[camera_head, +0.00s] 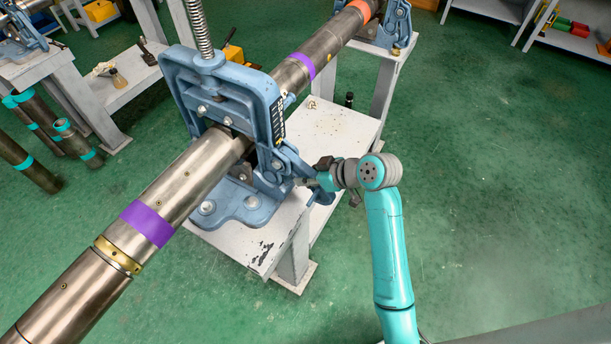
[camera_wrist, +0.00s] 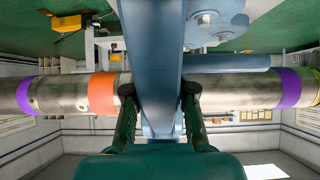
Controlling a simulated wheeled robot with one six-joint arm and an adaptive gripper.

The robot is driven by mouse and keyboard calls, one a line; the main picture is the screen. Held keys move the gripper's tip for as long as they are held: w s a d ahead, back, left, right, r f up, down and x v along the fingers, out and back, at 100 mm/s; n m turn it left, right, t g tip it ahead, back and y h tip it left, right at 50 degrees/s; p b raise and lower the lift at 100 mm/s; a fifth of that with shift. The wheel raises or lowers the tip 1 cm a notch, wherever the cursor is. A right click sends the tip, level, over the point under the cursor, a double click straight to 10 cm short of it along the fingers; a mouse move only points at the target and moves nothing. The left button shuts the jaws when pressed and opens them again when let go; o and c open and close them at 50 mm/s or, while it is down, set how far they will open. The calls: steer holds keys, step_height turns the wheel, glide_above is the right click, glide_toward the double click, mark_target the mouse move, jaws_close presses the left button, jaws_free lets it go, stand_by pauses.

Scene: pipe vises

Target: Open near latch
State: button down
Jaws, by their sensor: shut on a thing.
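The near vise (camera_head: 222,85) is a blue frame bolted to a light table, closed around a long steel pipe (camera_head: 190,175). Its blue latch (camera_head: 290,161) is on the right side of the frame, low down. My gripper (camera_head: 301,181) reaches it from the right, and its fingertips are partly hidden in the head view. In the wrist view, the two dark fingers of my gripper (camera_wrist: 158,92) stand on either side of the blue latch bar (camera_wrist: 155,60), shut on it. The pipe (camera_wrist: 72,93) runs across behind the fingers.
A second blue vise (camera_head: 385,25) holds the pipe's far end on another table. The near table (camera_head: 268,240) has a bare front corner. Loose pipes (camera_head: 30,160) stand at left, and shelves (camera_head: 570,40) are at upper right. The green floor at right is clear.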

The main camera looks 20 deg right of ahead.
steer(key=c, duration=0.9)
jaws_free()
steer(key=shift+c, duration=0.2)
steer(key=v, duration=1.2)
